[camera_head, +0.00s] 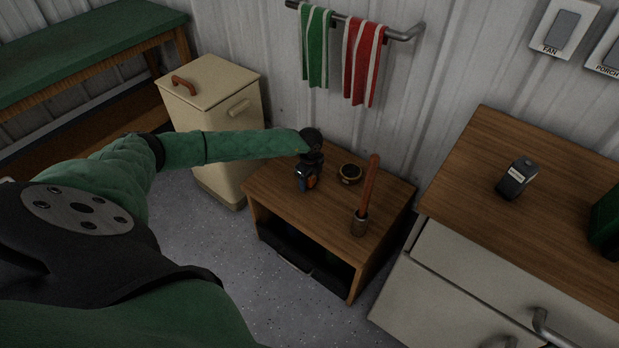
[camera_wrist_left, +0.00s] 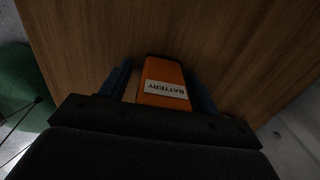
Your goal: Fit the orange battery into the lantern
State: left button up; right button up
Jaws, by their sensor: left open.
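The orange battery (camera_wrist_left: 163,75), with a white label reading BATTERY, is on the small wooden table (camera_head: 274,197). In the left wrist view it lies between the two blue fingers of my left gripper (camera_head: 308,181), which is open around it. A narrow gap shows on the left side of the battery; contact on the right is hard to tell. In the head view the gripper mostly hides the battery. A green object (camera_head: 606,226), cut off by the right edge on the drawer cabinet, may be the lantern; I cannot be sure. My right gripper is not in view.
A cream bin (camera_head: 216,88) is at the left.

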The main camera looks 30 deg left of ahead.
pick_arm(q)
jog(key=c, duration=1.2)
jog(key=shift+r, duration=0.1)
jog(key=shift+c, duration=0.2)
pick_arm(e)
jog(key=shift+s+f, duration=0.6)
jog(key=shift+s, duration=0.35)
